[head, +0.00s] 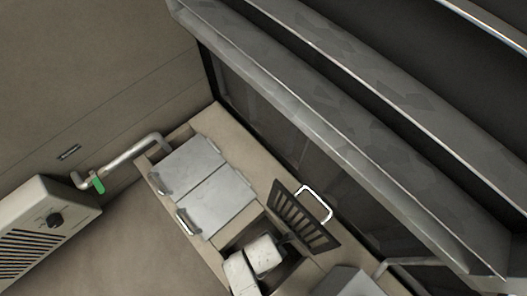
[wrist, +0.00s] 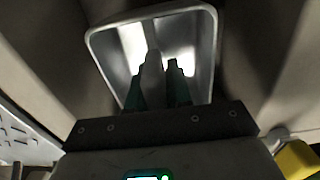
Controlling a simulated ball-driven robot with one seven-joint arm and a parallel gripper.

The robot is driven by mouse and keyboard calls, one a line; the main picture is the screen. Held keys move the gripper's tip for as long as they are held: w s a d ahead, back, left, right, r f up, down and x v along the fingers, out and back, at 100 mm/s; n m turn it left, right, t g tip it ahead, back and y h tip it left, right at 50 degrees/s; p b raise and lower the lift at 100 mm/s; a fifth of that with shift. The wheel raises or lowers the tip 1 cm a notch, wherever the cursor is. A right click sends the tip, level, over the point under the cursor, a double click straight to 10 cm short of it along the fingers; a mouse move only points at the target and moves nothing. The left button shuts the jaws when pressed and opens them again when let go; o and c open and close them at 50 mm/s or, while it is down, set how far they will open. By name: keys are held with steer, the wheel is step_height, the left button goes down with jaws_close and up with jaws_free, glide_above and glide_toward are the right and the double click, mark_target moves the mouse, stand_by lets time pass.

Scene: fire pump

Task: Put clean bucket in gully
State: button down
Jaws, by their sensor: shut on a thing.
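In the wrist view a bare metal bucket (wrist: 116,68) with a rounded rectangular rim and a shiny, empty-looking inside fills the upper middle. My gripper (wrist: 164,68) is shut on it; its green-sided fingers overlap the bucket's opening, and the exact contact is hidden. In the head view a dark recess, likely the gully (head: 290,268), opens at the bottom middle beside a raised slatted grate (head: 296,220) with a white handle. Pale blocky shapes lie over this recess; I cannot tell whether they are my arm. The bucket is not clear in the head view.
Two closed metal covers (head: 220,201) with handles lie left of the recess. A pipe with a green valve handle (head: 99,185) and a vented grey box (head: 48,230) stand at the left. A large dark panelled body with long ledges (head: 330,100) overhangs the right.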

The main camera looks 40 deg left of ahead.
steer(key=shift+f+b, duration=1.2)
steer(key=shift+f, duration=0.85)
steer(key=shift+f, duration=0.1)
steer(key=c, duration=1)
jaws_free()
steer(key=shift+c, duration=0.2)
step_height(320, 180, up, 12)
steer(key=p, duration=0.7)
